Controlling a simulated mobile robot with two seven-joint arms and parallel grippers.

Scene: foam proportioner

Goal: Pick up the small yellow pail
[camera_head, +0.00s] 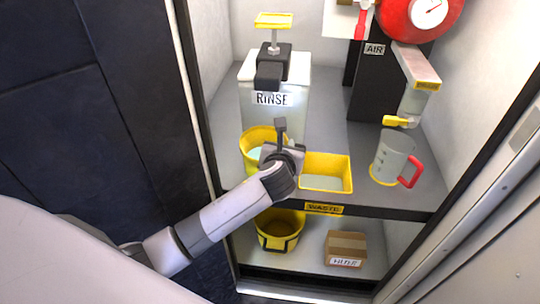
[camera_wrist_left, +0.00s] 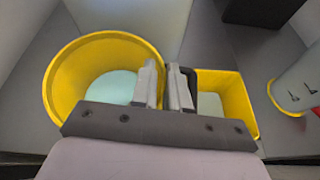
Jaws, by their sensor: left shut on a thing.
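The small yellow pail (camera_head: 250,138) is round, with pale blue-green inside, and stands on the upper shelf in front of the rinse tank. It also shows in the left wrist view (camera_wrist_left: 62,75), left of the fingers. My left gripper (camera_head: 281,138) is at the pail's right side, between it and the yellow waste tray. In the left wrist view its fingers (camera_wrist_left: 165,85) are close together at the pail's right rim, shut on the pail. The exact grip point is partly hidden. My right gripper is not in view.
The yellow waste tray (camera_head: 340,162) is close on the right. A clear jug with a red handle (camera_head: 411,173) stands farther right. The rinse tank (camera_head: 300,112) is behind. Another yellow bucket (camera_head: 279,240) and a brown box (camera_head: 346,243) are on the lower shelf.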

